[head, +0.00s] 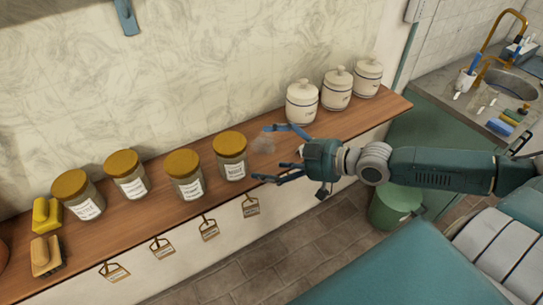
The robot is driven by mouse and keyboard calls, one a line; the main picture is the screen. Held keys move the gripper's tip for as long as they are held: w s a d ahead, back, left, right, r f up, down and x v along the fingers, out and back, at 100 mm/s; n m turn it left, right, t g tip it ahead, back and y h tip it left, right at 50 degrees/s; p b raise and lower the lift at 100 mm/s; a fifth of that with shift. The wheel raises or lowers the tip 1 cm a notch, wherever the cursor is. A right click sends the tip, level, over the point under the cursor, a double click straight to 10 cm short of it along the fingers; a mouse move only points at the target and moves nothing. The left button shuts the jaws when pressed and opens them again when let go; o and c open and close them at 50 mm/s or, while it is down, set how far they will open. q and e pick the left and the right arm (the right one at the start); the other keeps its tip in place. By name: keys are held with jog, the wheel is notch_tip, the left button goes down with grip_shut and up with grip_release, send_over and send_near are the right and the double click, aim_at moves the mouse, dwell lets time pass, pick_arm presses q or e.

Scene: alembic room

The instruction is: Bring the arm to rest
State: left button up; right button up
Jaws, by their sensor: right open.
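My right arm comes in from the right, and its gripper (265,153) is over the wooden shelf. Its blue fingers are spread wide and it is open. A small, pale, see-through thing (263,144) shows between the fingers, seemingly on the shelf; I cannot tell what it is, and the fingers do not close on it. My left gripper is not in view.
The wooden shelf (300,150) holds several gold-lidded labelled jars (231,162) left of the gripper and three white lidded canisters (302,106) behind it. A yellow block (46,214) and a brush (46,262) lie at left. Label tags (252,207) hang below the shelf. A green bin (393,208) stands below my arm.

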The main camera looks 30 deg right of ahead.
jog(key=shift+s, duration=0.2)
jog(key=s+a+f+g+h, duration=0.2)
jog(key=s+a+f+g, duration=0.2)
jog(key=s+a+f, duration=0.7)
jog(key=s+d+f+m+g+h, duration=0.2)
jog(key=s+h, duration=0.1)
jog(key=s, duration=0.3)
jog(key=s+d+f+m+g+h, duration=0.2)
jog(key=s+m, duration=0.1)
jog(key=s, duration=0.4)
notch_tip(320, 180, down, 33)
jog(key=s+g+b, duration=0.1)
jog(key=b, duration=0.7)
jog(key=s+d+f+b, duration=0.1)
jog(key=s+f+b, duration=0.2)
jog(key=s+f, duration=0.6)
jog(key=s+d+f+g+b, duration=0.1)
jog(key=s+d+f+b, duration=0.1)
jog(key=s+f, duration=0.6)
notch_tip(320, 180, down, 7)
jog(key=shift+s+f+n+b, duration=0.1)
jog(key=shift+s+n+b, duration=0.3)
jog(key=shift+b, duration=0.25)
